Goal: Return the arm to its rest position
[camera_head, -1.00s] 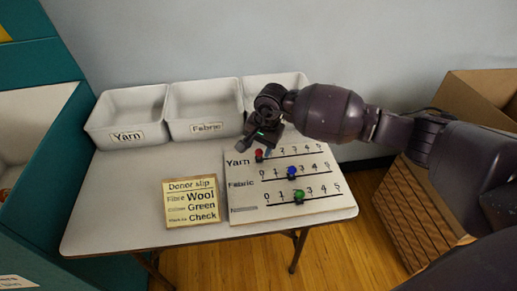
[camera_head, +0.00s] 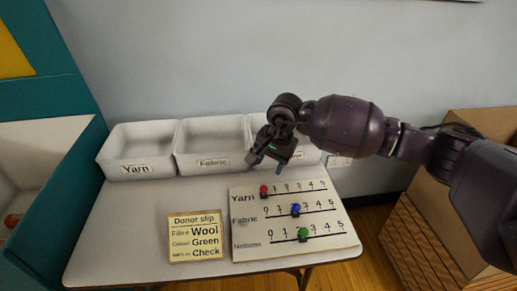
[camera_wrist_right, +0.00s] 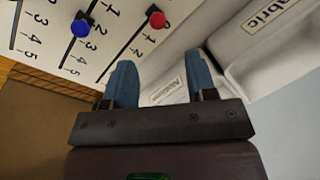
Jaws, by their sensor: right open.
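My right arm comes in from the right in the head view. Its gripper (camera_head: 267,164) is open and empty, held above the table at the front of the third bin. In the right wrist view the two blue fingers (camera_wrist_right: 164,82) stand apart with nothing between them. Below the gripper lies the white counting board (camera_head: 335,243), with a red peg (camera_head: 264,191) on the Yarn row, a blue peg (camera_head: 295,209) on the Fabric row and a green peg (camera_head: 303,233) on the lowest row. My left gripper is not in view.
Three white bins stand along the table's back: Yarn (camera_head: 118,147), Fabric (camera_head: 190,140) and a third (camera_head: 307,157), partly hidden by my arm. A Donor slip card (camera_head: 195,237) lies left of the board. A teal unit (camera_head: 75,160) stands left, cardboard boxes (camera_head: 455,215) right.

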